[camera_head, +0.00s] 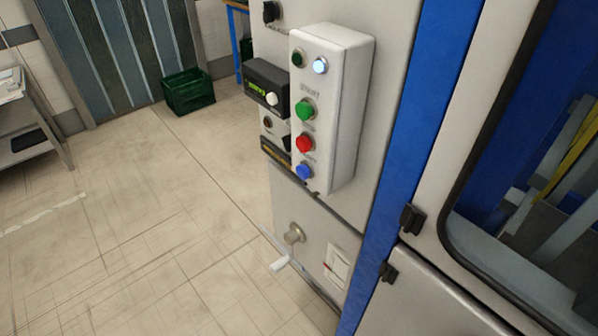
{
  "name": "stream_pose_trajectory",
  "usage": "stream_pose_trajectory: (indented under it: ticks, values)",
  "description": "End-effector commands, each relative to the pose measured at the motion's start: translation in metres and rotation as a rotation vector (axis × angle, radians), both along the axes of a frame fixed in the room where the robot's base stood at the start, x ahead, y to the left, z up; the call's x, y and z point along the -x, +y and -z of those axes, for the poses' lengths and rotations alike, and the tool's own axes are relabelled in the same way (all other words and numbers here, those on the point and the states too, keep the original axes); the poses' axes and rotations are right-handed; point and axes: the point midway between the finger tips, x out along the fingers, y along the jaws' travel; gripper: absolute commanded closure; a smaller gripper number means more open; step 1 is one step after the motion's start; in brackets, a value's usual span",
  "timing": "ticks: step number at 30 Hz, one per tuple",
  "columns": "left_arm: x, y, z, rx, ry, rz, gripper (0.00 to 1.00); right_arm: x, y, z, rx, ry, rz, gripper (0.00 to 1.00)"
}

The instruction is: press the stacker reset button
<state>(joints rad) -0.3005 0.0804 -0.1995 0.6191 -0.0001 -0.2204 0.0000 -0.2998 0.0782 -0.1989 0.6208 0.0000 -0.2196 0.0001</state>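A white control box (346,100) is fixed to the grey machine cabinet in the upper middle of the head view. On its front are a green button (305,108), a red button (305,143) and a blue button (304,172), one below the other. Above them are a dark green lamp (298,58) and a lit white-blue lamp (320,66). Small lettering is beside the buttons; I cannot read which one is the stacker reset. Neither of my grippers is in view.
A black module with a white knob (272,98) sits left of the box. A handle (281,264) sticks out lower down. A blue post (412,130) and framed window stand right.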

Motion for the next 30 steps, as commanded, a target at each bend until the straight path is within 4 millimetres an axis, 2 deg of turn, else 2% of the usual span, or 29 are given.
stream_pose_trajectory:
  ticks: [1, 10, 30]
  values:
    - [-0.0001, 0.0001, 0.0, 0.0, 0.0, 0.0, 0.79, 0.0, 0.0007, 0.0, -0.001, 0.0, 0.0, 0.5]
    - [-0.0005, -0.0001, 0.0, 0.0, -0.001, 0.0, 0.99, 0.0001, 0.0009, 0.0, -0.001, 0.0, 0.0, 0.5]
    - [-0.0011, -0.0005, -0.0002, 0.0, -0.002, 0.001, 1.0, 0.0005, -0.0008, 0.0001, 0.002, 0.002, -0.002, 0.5]
